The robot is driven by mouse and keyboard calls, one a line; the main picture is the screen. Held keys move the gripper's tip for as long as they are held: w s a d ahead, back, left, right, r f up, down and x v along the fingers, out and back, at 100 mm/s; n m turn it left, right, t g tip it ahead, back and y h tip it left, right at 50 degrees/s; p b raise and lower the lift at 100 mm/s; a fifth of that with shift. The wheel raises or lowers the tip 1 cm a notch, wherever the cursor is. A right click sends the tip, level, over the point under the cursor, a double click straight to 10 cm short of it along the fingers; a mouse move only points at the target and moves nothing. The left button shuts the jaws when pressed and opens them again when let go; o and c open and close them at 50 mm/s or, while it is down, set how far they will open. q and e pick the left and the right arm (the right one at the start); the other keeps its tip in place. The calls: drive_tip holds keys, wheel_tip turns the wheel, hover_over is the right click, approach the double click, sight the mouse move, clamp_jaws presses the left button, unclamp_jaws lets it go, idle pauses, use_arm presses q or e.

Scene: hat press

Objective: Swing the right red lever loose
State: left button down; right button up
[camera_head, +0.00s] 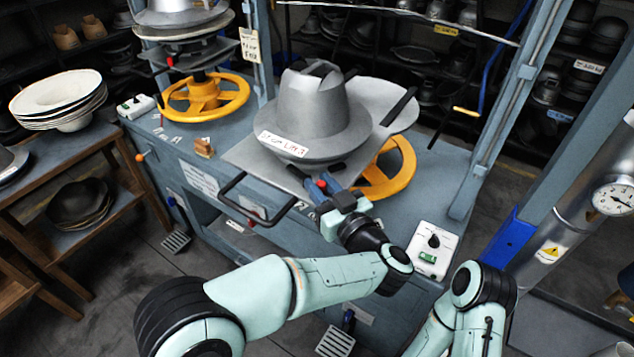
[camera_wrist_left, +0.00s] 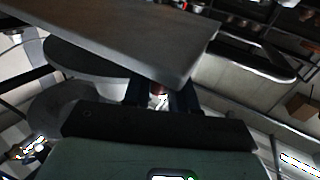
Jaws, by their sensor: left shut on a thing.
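A grey metal hat mould (camera_head: 312,105) sits on a flat grey metal plate (camera_head: 245,154) of the press. A small red lever end (camera_head: 321,184) shows at the plate's front edge. My left gripper (camera_head: 326,188) reaches up to it from the front and is shut on it. In the left wrist view, the red lever (camera_wrist_left: 158,88) shows between the dark fingers of my left gripper (camera_wrist_left: 160,98), just under the plate's edge (camera_wrist_left: 175,75). The fingers hide most of the lever. My right arm shows at the lower right; its gripper is out of view.
A black handle bar (camera_head: 262,215) sticks out at the plate's front left. A yellow handwheel (camera_head: 398,168) is behind and right of my left gripper. A white switch box (camera_head: 433,250) lies to the right. A blue-grey post (camera_head: 515,110) rises at the right.

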use_arm(q)
drive_tip(key=shift+w+d+n+g+y+p, duration=0.2)
drive_tip(key=shift+n+g+y+p, duration=0.1)
drive_tip(key=shift+n+g+y, duration=0.4)
drive_tip(key=shift+w+d+n+g+y+p, duration=0.25)
drive_tip(key=shift+n+y, duration=0.25)
drive_tip(key=shift+y, duration=0.4)
use_arm(e)
drive_tip(key=shift+w+r, duration=0.9)
drive_tip(key=shift+r, duration=0.15)
use_arm(q)
drive_tip(key=shift+a, duration=0.15)
drive_tip(key=shift+r, duration=0.1)
drive_tip(key=c, duration=1.1)
unclamp_jaws()
drive_tip(key=shift+o, duration=0.2)
use_arm(e)
drive_tip(key=shift+s+d, duration=0.1)
